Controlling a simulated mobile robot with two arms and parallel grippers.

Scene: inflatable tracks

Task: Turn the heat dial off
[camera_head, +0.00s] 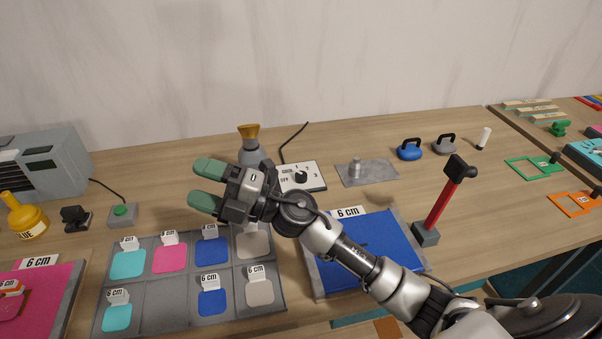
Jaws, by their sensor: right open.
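The heat dial is a dark knob (300,177) on a white control box (313,173) at the back middle of the table. The box face carries the marks OFF, 1, 2 and 3. A black cable runs from the box toward the wall. My right gripper (207,184) is open and empty, left of the box, with its green fingertips pointing left. Its wrist covers the near left part of the box. The knob's exact pointing is too small to tell. My left gripper is not in view.
A grey tray with coloured patches (150,300) lies at the front left. A blue panel (362,250) lies under my right arm. A red-handled post (438,205) stands at right.

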